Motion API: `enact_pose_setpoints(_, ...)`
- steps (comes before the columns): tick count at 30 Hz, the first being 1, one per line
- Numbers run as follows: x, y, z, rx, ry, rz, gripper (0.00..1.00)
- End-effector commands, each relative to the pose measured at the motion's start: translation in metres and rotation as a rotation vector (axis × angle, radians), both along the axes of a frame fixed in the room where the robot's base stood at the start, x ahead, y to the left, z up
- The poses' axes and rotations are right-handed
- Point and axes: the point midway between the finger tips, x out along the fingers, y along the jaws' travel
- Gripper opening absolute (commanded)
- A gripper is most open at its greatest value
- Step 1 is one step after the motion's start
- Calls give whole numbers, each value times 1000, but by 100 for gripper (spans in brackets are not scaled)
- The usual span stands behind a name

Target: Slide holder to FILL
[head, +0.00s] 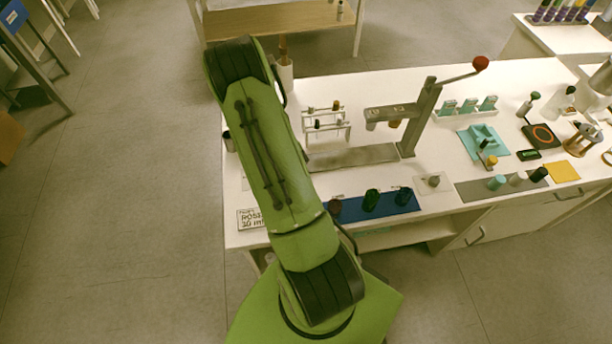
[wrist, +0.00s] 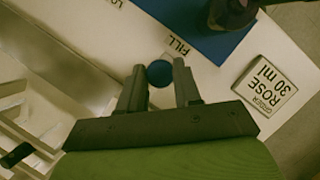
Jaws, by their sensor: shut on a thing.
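In the wrist view my gripper (wrist: 159,68) has its two fingers on either side of a small round blue piece (wrist: 160,74), which looks like the holder's knob. The fingers are shut on it. The rest of the holder is hidden under my gripper. The FILL label (wrist: 180,46) lies on the white table just beyond the blue piece, slightly right. A second label (wrist: 117,2), cut off after "LO", is at the top edge. In the head view my green arm hides my gripper and the holder.
A grey plate (head: 355,157) lies under a press with a red-knobbed lever (head: 481,63). A small rack of vials (head: 325,125) stands behind it. A blue mat (head: 350,213) holds dark bottles. A ROSE 30 ml card (head: 250,218) lies near the table's left corner.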

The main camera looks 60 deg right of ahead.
Motion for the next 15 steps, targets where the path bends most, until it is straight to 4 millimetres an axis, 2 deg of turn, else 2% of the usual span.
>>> enact_pose_setpoints(5, 4, 2, 1, 6, -11, 9, 0)
enact_pose_setpoints(6, 4, 2, 1, 6, -11, 10, 36)
enact_pose_setpoints(10, 4, 2, 1, 6, -10, 8, 56)
enact_pose_setpoints(15, 3, 1, 0, 5, -7, 8, 58)
